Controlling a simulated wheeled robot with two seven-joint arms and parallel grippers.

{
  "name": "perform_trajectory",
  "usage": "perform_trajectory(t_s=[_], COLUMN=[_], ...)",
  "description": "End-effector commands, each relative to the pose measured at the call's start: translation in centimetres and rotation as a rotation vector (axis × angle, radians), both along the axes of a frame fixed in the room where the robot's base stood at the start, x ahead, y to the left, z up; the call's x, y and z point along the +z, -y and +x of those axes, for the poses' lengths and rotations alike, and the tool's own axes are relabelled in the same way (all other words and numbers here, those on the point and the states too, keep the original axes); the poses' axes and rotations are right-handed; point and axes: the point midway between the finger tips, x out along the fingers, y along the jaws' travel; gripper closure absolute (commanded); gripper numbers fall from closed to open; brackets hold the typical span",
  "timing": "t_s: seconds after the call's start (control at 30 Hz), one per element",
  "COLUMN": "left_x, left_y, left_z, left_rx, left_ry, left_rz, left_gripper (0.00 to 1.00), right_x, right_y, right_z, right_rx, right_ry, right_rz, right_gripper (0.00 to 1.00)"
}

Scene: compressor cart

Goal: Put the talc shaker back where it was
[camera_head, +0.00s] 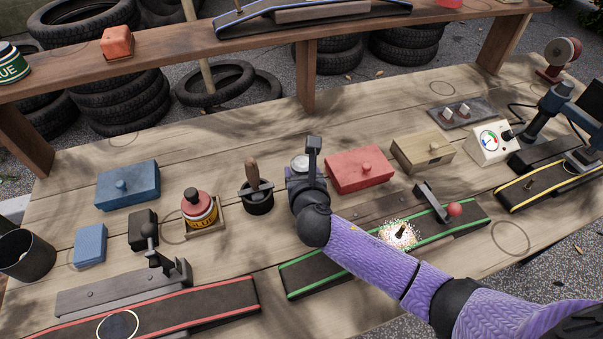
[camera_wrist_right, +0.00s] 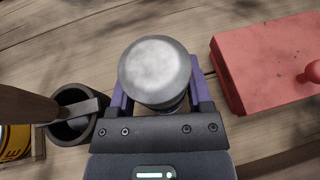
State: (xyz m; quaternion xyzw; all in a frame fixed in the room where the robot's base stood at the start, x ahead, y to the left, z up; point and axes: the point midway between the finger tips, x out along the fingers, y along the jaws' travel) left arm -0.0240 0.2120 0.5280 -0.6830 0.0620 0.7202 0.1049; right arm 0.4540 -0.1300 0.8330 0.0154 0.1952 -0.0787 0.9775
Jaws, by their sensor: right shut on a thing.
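The talc shaker (camera_head: 299,161) is a grey metal can with a white, powdery round top. My right gripper (camera_head: 303,179) is shut on it between the black mug and the red box. In the right wrist view the shaker (camera_wrist_right: 155,70) stands between the two purple fingers, its top facing the camera. The gripper hides its lower part, and I cannot tell whether its base touches the bench. My left gripper is not in view.
The red box (camera_head: 360,169) is close on the right; the black mug (camera_head: 257,200) with a wooden-handled tool is on the left. A glue pot (camera_head: 199,209) stands farther left. Drawn rings mark bare bench spots, including front right (camera_head: 511,237) and back right (camera_head: 441,88).

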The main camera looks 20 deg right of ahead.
Motion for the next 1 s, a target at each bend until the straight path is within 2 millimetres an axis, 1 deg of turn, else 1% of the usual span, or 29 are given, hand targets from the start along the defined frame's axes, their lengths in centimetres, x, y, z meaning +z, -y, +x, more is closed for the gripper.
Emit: perform_trajectory(t_s=[0.07,0.1,0.17,0.2,0.23,0.27,0.47,0.57,0.67,0.77,0.9,1.0], left_x=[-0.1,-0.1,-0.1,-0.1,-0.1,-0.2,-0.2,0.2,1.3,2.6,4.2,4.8], left_y=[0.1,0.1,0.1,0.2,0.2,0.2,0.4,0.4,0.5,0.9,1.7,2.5], left_z=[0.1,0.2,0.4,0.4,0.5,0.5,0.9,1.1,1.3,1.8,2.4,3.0], left_rx=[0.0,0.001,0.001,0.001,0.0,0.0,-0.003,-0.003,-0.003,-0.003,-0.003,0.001], left_ry=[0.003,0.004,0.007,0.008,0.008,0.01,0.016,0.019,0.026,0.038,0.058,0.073], left_rz=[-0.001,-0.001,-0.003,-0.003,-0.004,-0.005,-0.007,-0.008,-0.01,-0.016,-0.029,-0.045], left_gripper=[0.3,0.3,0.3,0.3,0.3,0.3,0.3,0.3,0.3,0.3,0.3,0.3], right_x=[-0.3,-0.3,-0.3,-0.3,-0.3,-0.3,-0.2,0.3,1.2,2.3,3.7,4.3], right_y=[0.0,0.0,0.0,0.0,0.0,0.0,0.0,-0.1,-0.3,-0.7,-1.2,-1.5], right_z=[0.0,0.0,0.0,0.0,0.0,0.0,0.0,-0.2,-1.8,-4.1,-7.4,-9.3], right_rx=[0.0,0.0,0.0,0.0,0.0,0.0,0.0,0.001,0.002,0.003,0.002,0.001], right_ry=[0.0,-0.001,-0.001,-0.001,-0.001,-0.001,-0.001,0.0,-0.002,-0.001,-0.002,-0.002], right_rz=[-0.001,-0.001,0.0,0.0,0.0,0.0,0.0,0.0,0.0,0.0,0.0,0.001], right_gripper=[1.0,0.31,0.19,0.1,0.04,0.0,0.0,0.0,0.0,0.0,0.0,0.0])
